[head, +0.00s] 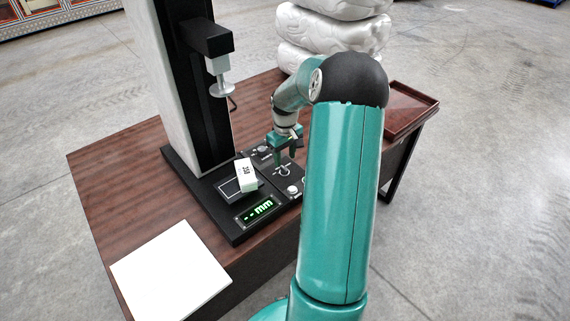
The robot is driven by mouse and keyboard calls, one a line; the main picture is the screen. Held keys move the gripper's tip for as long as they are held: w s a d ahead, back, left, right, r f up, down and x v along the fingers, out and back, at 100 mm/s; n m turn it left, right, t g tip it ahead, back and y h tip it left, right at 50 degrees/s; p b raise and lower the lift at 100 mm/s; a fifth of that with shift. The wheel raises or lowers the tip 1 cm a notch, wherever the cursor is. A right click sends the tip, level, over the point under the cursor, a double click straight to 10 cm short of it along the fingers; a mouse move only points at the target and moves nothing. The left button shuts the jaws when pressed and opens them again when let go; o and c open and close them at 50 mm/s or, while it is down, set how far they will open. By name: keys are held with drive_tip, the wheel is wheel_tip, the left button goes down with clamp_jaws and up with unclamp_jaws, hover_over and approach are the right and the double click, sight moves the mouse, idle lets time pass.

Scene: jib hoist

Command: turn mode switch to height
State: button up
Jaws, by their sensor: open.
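The dark control panel (270,170) lies at the foot of a tall column on the wooden table. A small dial with markings (283,171), which looks like the mode switch, is on the panel; its setting is too small to read. My gripper (289,151) is open, just above and behind this dial, near the panel's far end. I cannot tell whether it touches anything. A round pale knob or button (292,190) sits nearer on the panel. The green-lit display (257,211) reads "-- mm".
A small white and green box (246,174) stands on the dark plate by the column. A measuring head (219,77) hangs above. A white sheet (171,274) lies front left. A red-brown tray (408,108) is at the right, with stacked silvery bags (333,38) behind.

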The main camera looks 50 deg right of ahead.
sight(285, 168)
wheel_tip(285, 168, up, 9)
drive_tip(key=shift+s+f, duration=0.1)
idle(0.7)
